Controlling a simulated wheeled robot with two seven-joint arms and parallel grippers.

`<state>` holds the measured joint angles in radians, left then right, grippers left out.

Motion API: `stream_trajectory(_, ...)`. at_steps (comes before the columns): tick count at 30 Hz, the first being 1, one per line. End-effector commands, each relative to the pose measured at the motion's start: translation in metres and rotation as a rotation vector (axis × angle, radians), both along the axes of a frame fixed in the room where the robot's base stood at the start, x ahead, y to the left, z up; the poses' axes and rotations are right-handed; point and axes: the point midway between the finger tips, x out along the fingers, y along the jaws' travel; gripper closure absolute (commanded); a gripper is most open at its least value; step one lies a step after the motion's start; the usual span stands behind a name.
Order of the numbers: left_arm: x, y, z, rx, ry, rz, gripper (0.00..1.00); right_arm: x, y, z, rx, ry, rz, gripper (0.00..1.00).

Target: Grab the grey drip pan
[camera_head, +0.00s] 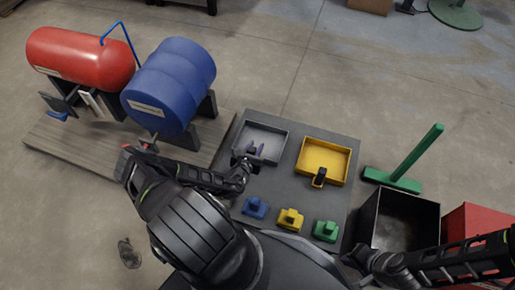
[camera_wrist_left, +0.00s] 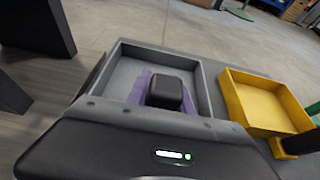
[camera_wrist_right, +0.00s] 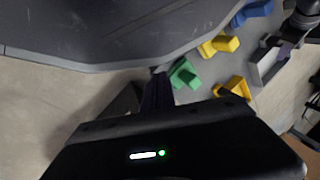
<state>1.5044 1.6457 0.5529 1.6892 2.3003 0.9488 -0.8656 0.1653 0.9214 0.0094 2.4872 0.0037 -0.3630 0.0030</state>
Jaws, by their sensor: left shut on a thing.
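The grey drip pan (camera_head: 275,130) is a shallow open tray on the dark table, left of the yellow pan. My left gripper (camera_head: 254,150) is at its near side. In the left wrist view the left gripper (camera_wrist_left: 163,92) has purple fingers on both sides of a black block-shaped handle, shut on it, with the grey pan (camera_wrist_left: 205,85) around and beyond. The near wall is partly hidden by the gripper body. Whether the pan is lifted I cannot tell. My right gripper (camera_wrist_right: 158,92) looks shut and empty, its dark fingers together, low at the right of the table.
The yellow pan (camera_head: 326,158) with a black handle is to the right. Blue (camera_head: 255,207), yellow (camera_head: 290,219) and green (camera_head: 326,231) blocks line the table's near side.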

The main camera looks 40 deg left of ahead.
Motion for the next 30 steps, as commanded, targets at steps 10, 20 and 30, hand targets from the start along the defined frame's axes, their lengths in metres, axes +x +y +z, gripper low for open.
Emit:
stream_trajectory(10,0.000,0.000,0.003,0.001,-0.002,0.000,1.00,0.000,0.000,0.001,0.000,0.000,0.000,1.00)
stream_trajectory(20,0.001,0.001,0.051,0.002,-0.002,-0.002,1.00,-0.006,0.006,0.030,0.010,0.010,0.014,1.00)
stream_trajectory(30,0.000,0.000,0.099,0.001,-0.001,0.000,1.00,-0.013,0.013,0.052,0.021,0.022,0.031,1.00)
